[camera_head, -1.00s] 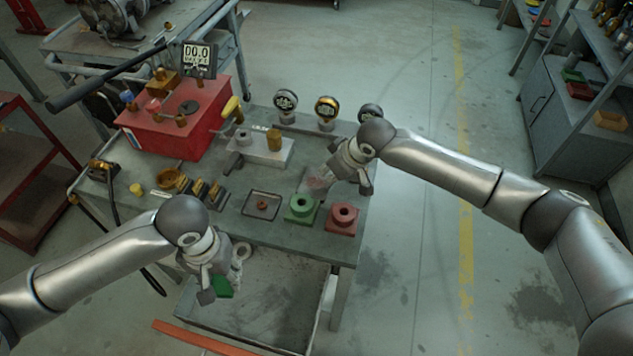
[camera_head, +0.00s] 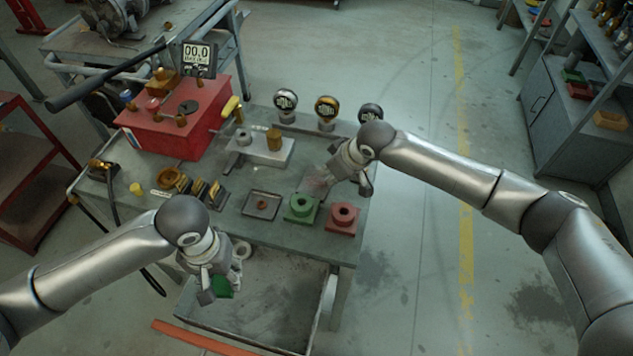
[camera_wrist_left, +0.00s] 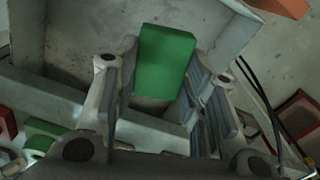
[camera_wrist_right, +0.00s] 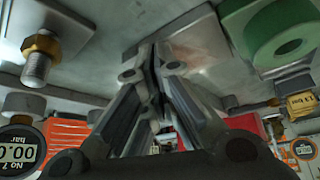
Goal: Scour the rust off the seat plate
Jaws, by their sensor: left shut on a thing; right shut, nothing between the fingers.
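My left gripper (camera_head: 215,283) is shut on a green block (camera_wrist_left: 165,62), which also shows in the head view (camera_head: 223,287). It holds the block near the table's front edge, above the open grey bin. My right gripper (camera_head: 338,176) is shut and empty over the right part of the table. A flat plate with reddish-brown patches (camera_head: 316,183), which looks like the seat plate, lies by its fingertips, partly hidden by them. In the right wrist view the shut fingers (camera_wrist_right: 155,62) point at a grey surface; contact cannot be told.
A green block with a hole (camera_head: 301,208) and a red one (camera_head: 343,218) stand just in front of the plate. A small dark tray (camera_head: 261,205) lies left of them. Gauges (camera_head: 326,108) stand along the back edge. A red box (camera_head: 182,122) is at the back left.

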